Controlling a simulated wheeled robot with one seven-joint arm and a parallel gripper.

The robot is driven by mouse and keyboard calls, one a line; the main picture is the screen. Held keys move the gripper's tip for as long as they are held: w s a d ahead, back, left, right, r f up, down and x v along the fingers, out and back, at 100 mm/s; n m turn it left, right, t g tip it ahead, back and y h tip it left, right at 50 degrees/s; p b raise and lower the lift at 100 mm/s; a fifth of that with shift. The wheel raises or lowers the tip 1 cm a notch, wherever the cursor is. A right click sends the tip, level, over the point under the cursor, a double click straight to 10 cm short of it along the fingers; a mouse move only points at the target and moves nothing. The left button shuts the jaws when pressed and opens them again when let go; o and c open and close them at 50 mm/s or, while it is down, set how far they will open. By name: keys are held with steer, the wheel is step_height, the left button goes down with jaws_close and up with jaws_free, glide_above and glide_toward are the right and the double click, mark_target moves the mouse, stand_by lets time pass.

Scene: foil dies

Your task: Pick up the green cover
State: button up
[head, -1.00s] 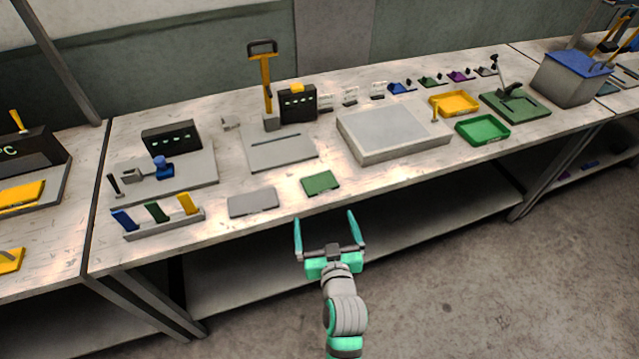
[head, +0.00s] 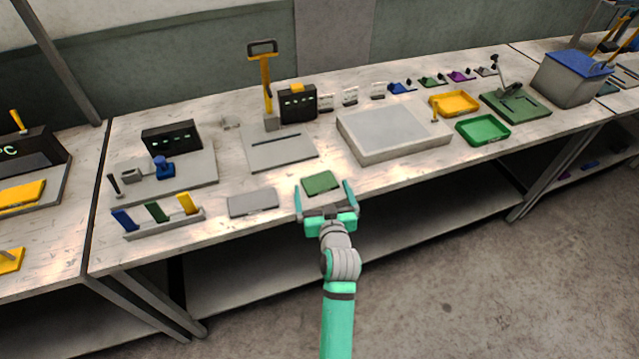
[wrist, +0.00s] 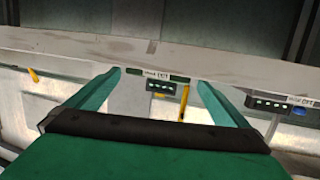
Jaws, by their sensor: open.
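The green cover (head: 321,183) is a flat dark green rectangle lying near the front edge of the bench in the head view. My gripper (head: 323,188) is open, with one teal finger at the cover's left side and the other at its right. I cannot tell whether the fingers touch the cover or stay above it.
A grey plate (head: 253,202) lies left of the cover, with a rack of coloured tabs (head: 165,223) beyond it. A large grey box (head: 392,134) stands behind and right. A green tray (head: 483,131) is further right. The bench strip right of the cover is clear.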

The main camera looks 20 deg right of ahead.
steer(key=shift+x, duration=0.9)
steer(key=c, duration=1)
steer(key=shift+r, duration=0.1)
